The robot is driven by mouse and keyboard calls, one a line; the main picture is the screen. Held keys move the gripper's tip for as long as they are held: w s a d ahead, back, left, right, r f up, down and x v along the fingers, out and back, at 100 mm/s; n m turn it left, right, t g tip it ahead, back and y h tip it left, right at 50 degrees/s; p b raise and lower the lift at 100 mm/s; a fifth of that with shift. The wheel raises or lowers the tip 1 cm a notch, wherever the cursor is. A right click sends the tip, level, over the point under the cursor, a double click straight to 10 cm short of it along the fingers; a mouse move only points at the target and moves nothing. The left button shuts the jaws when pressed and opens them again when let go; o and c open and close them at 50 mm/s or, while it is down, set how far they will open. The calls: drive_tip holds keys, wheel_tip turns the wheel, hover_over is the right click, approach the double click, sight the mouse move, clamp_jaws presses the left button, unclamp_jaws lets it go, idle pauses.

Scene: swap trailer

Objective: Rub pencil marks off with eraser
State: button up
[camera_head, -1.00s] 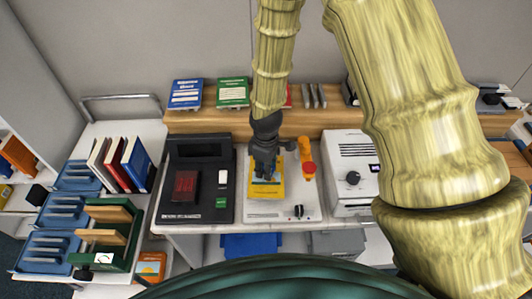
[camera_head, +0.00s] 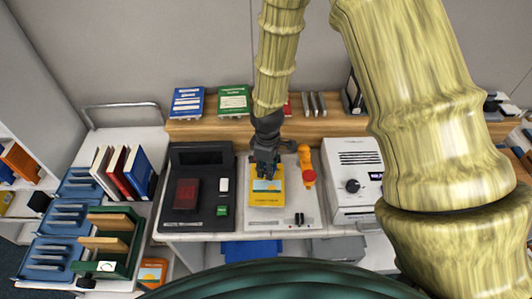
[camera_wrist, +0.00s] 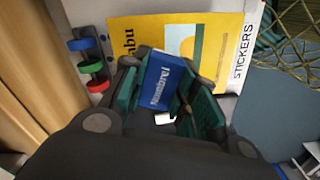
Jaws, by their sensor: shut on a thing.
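My gripper (camera_head: 264,166) is shut on a blue block with white lettering (camera_wrist: 160,78), which looks like the eraser. A small white piece (camera_wrist: 165,117) shows between the fingers at its near end. A yellow sticker book (camera_head: 268,198) with a picture on its cover lies on the pale panel just below my gripper. It also fills the top of the wrist view (camera_wrist: 208,28), behind the block. I cannot tell whether the block touches the cover. I cannot make out pencil marks on it.
A black console (camera_head: 199,215) stands to the left, and a white device with a dial (camera_head: 354,187) to the right. An orange part with a red knob (camera_head: 308,170) is close right of my gripper. A wooden shelf (camera_head: 225,128) with books runs behind.

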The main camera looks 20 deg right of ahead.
drive_tip(key=shift+s+d+r, duration=0.1)
drive_tip(key=shift+s+r, duration=0.05)
drive_tip(key=shift+r, duration=0.6)
drive_tip(key=shift+w+r+p, duration=0.2)
drive_tip(key=shift+r+p, duration=0.8)
drive_tip(key=shift+p, duration=0.1)
drive_tip(key=shift+s+r+p, duration=0.1)
drive_tip(key=shift+r+p, duration=0.45)
drive_tip(key=shift+r, duration=0.25)
